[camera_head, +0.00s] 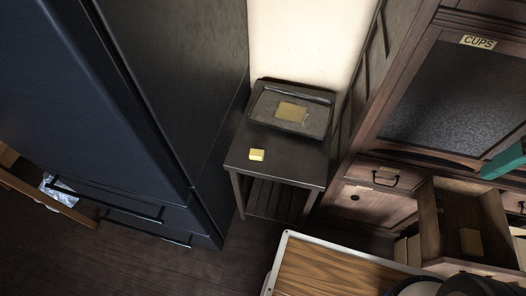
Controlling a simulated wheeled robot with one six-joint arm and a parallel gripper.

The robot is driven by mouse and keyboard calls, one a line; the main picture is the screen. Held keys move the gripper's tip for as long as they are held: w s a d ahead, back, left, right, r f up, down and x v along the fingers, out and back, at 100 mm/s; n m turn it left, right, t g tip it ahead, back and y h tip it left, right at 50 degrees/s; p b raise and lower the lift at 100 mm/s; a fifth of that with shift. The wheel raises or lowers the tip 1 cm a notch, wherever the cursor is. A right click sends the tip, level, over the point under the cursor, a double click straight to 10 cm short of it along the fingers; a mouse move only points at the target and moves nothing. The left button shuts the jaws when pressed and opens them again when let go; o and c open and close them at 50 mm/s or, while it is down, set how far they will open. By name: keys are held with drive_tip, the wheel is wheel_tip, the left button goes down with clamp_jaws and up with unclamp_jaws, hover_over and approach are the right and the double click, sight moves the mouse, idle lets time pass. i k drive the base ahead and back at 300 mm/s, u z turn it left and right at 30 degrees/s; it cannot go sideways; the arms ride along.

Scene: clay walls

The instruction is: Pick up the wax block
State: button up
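A small pale-yellow block (257,155), which looks like the wax block, lies on the front left of a small dark side table (285,165). Nothing touches it from above and its top and front show. A duller yellow block (471,241) lies inside an open wooden drawer (437,222) at the right; I cannot tell if it is wax too. My gripper is not in view.
A tray (314,127) with a flat tan piece (292,112) sits at the table's back. A tall dark fridge (130,80) stands close on the left, a wooden cabinet (400,70) on the right. A wood-topped surface (330,272) fills the front. Dark floor (250,235) shows between.

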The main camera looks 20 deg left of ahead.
sight(255, 153)
drive_tip(key=z, duration=2.05)
drive_tip(key=k, duration=1.35)
drive_tip(key=u, duration=1.65)
